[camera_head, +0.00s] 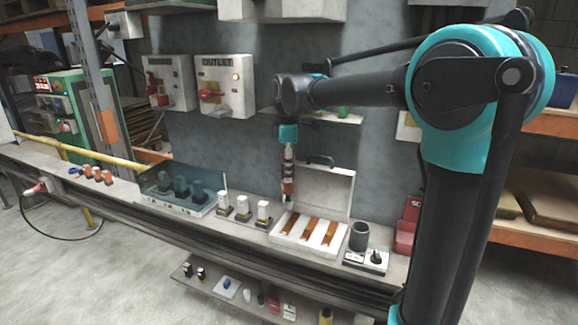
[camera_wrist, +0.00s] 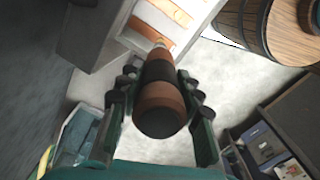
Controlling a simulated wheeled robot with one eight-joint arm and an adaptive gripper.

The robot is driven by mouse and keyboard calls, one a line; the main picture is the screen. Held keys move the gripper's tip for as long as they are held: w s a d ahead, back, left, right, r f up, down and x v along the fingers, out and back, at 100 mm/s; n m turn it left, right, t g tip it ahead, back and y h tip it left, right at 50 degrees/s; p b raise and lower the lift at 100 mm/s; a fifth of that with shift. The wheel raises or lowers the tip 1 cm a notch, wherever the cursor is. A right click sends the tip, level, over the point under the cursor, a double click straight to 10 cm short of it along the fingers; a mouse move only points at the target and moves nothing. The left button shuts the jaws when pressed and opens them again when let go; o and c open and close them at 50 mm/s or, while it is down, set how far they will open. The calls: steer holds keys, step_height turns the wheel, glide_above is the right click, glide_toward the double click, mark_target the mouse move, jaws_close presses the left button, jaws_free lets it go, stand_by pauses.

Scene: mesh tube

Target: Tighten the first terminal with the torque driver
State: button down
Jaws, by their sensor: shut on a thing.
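My gripper (camera_head: 289,146) is shut on the torque driver (camera_head: 288,175), an orange-brown and black tool. The driver hangs upright, tip down, over the left part of the open white case (camera_head: 309,237). A gap to the bench cannot be judged. In the wrist view the gripper (camera_wrist: 158,92) has a finger on each side of the driver (camera_wrist: 160,112), and the case's orange strips (camera_wrist: 170,12) show past it. To the left stands a unit with a clear cover (camera_head: 165,186) and several dark posts inside. Which part is the first terminal, I cannot tell.
Three white-topped pieces (camera_head: 243,205) stand between the covered unit and the case. A dark cup (camera_head: 359,236) and a small knobbed box (camera_head: 374,258) stand right of the case. Small orange parts (camera_head: 97,173) lie at the bench's left. Wall boxes (camera_head: 223,85) hang behind.

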mark_target(289, 191)
steer(key=shift+f, duration=3.15)
steer(key=shift+d+f, duration=0.1)
steer(key=shift+f, duration=0.75)
stand_by(0.9)
steer(key=shift+r, duration=0.15)
stand_by(0.4)
